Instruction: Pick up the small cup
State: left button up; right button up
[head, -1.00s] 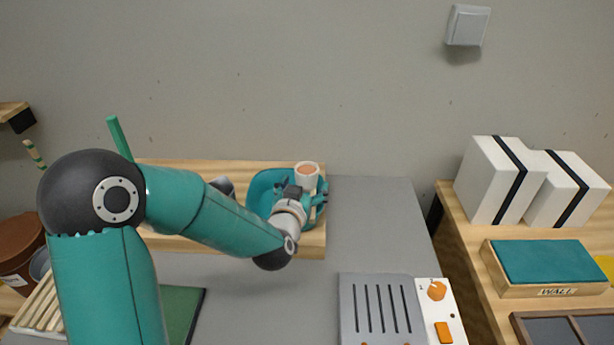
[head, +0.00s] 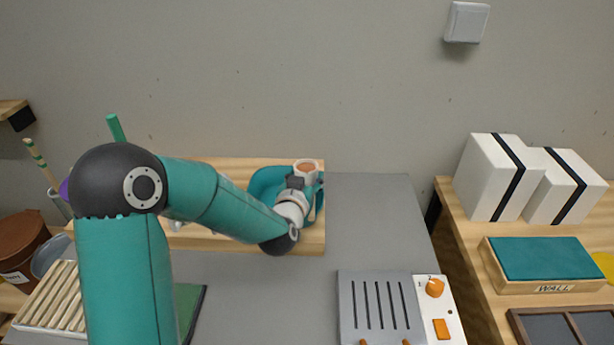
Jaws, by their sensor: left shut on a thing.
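The small cup (head: 305,169) is white with an orange-brown inside and stands upright at the back of the grey worktop, over the wooden board (head: 314,236). My left gripper (head: 306,182) is shut on the cup, its fingers at the cup's near side. A teal bowl (head: 264,181) is just left of and behind the gripper, partly hidden by my arm. Whether the cup touches the bowl or the board cannot be told. My right gripper is not in view.
A grey slotted device with an orange knob (head: 435,287) stands at the front right. White boxes (head: 489,178) and a teal-topped block (head: 548,259) are on the right-hand table. A slatted rack (head: 52,297) and brown pot (head: 22,243) are at left. The middle worktop (head: 370,220) is clear.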

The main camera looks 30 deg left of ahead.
aim_at(306, 160)
pick_arm(q)
jog(key=shift+r, duration=0.15)
jog(key=shift+s+d+r, duration=0.1)
jog(key=shift+s+r, duration=0.05)
jog(key=shift+r, duration=3.25)
jog(key=shift+s+d, duration=0.55)
jog(key=shift+s, duration=0.25)
jog(key=s+d+b, duration=0.3)
jog(key=s+d, duration=0.1)
jog(key=s, duration=0.3)
jog(key=s+d+b, duration=0.4)
jog(key=s+d, duration=0.1)
jog(key=s, duration=0.3)
jog(key=shift+d, duration=0.1)
